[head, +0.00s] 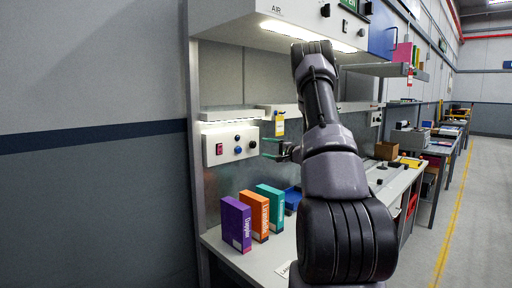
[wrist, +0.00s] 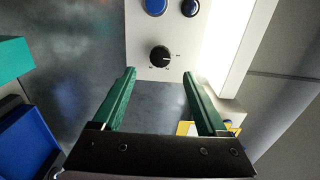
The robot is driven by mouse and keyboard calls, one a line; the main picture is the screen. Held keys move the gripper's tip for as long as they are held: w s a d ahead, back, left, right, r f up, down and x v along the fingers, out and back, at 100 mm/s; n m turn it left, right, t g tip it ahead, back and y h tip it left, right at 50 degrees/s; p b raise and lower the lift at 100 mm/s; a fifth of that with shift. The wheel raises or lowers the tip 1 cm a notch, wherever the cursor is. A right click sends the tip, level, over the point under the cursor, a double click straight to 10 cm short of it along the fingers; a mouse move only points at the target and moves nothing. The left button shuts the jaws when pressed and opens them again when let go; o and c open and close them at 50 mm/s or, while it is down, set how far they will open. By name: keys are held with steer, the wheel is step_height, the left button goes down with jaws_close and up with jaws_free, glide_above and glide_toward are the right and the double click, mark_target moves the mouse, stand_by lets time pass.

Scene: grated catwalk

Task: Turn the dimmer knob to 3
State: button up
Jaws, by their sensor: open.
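The dimmer knob (wrist: 160,56) is a round black knob on a light control panel (wrist: 138,40), just beyond my fingertips in the wrist view. Small marks are printed around it, too small to read. I cannot tell its setting. In the head view the knob (head: 253,144) is at the right end of the wall-mounted panel (head: 229,157). My gripper (wrist: 160,73) is open, with its green fingers apart and nothing between them. The knob lies ahead of the gap between the fingers, apart from both. In the head view my gripper (head: 264,148) is right of the panel.
A red switch (head: 219,149) is at the panel's left. Purple (head: 236,224), orange (head: 255,215) and teal (head: 271,207) boxes stand on the bench below.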

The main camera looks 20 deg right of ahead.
mark_target(254, 145)
steer(key=x, duration=0.7)
steer(key=shift+w+a, duration=0.15)
steer(key=shift+w, duration=0.2)
jaws_close()
